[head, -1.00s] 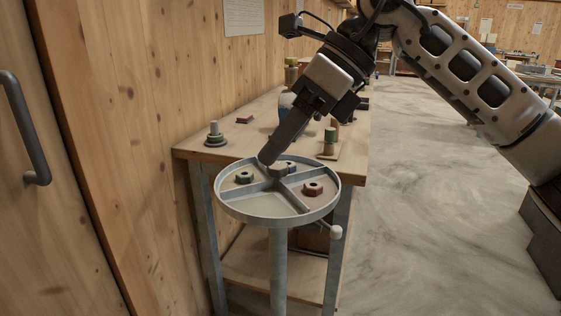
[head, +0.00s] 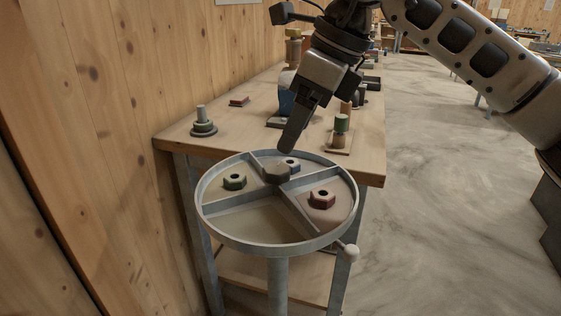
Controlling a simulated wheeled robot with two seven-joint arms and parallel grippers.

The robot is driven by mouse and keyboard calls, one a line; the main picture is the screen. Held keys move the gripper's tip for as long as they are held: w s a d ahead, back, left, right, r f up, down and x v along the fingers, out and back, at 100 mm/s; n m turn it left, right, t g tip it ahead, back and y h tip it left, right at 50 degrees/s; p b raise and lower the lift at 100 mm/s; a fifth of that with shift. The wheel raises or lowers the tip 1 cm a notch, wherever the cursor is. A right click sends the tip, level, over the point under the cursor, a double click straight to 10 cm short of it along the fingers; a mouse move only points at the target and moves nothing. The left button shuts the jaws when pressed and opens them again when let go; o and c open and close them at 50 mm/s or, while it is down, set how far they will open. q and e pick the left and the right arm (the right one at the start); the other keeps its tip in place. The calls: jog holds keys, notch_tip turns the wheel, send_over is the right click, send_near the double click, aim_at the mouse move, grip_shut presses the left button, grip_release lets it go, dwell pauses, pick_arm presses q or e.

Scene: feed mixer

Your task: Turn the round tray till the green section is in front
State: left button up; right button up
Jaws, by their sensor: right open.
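The round grey tray (head: 211,229) stands on a post and is split by walls into sections around a dark hub (head: 277,173). The front section (head: 262,222) is beige and empty. A white knob (head: 351,253) sticks out at the front right rim. My right gripper (head: 289,146) is open and empty, pointing down over the back of the tray, seen nearly side-on. My left gripper is out of view.
A wooden workbench (head: 358,166) stands right behind the tray. A wooden wall is close on the left. The floor to the right is clear.

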aim_at(277, 167)
jog(key=x, duration=0.7)
grip_shut()
